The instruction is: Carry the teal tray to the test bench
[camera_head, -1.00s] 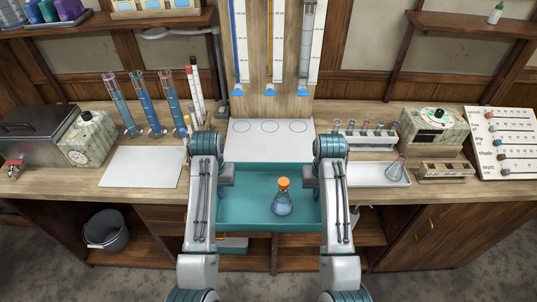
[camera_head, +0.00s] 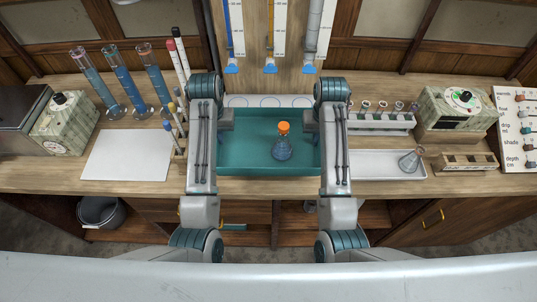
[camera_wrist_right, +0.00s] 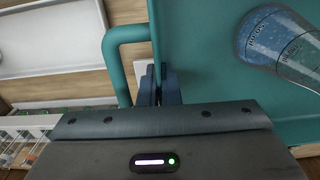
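The teal tray (camera_head: 240,158) is held level between my two grippers, over the front middle of the bench (camera_head: 66,173). A flask (camera_head: 283,149) with an orange stopper and blue liquid stands upright in it; the flask also shows in the right wrist view (camera_wrist_right: 285,42). My left gripper (camera_head: 227,122) is at the tray's left side and looks shut on it, its fingertips mostly hidden. My right gripper (camera_wrist_right: 159,85) is shut at the tray's right side, by the teal handle (camera_wrist_right: 118,60). Whether the tray touches the bench cannot be told.
A white mat with circles (camera_head: 268,101) lies behind the tray. Cylinders (camera_head: 120,85) and a white sheet (camera_head: 127,155) are left. A tube rack (camera_head: 380,121), a white tray (camera_head: 385,172) with a flask and a dial box (camera_head: 457,108) are right.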

